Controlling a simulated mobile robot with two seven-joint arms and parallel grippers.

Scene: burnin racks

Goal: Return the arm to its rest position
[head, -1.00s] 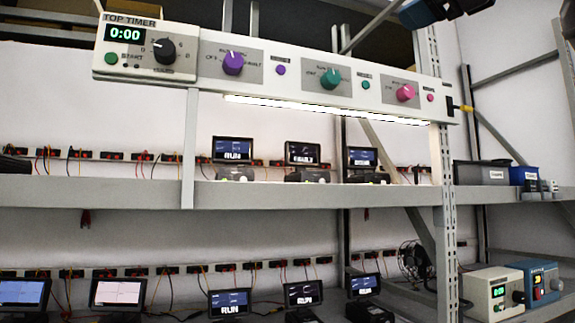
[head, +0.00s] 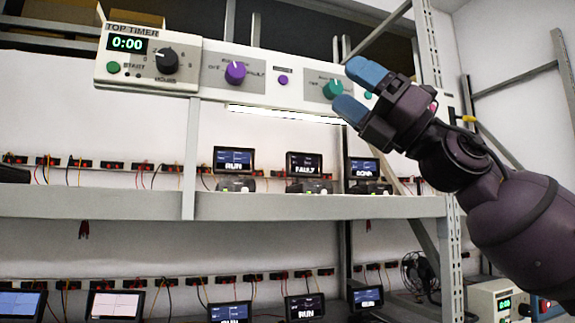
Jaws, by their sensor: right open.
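My right gripper (head: 357,90) has blue fingertips and comes in from the right on a dark purple arm. It is open and empty, with its fingers pointing up and left. In the picture it lies in front of the right part of the timer panel (head: 210,82), near the teal knob (head: 333,89). I cannot tell whether it touches the panel. My left gripper is not in view.
The panel has a timer display (head: 127,44) reading 0:00, a black knob (head: 167,61) and a purple knob (head: 235,72). Below it, a shelf (head: 300,206) carries several small screens, such as one reading RUN (head: 234,160). More devices stand lower.

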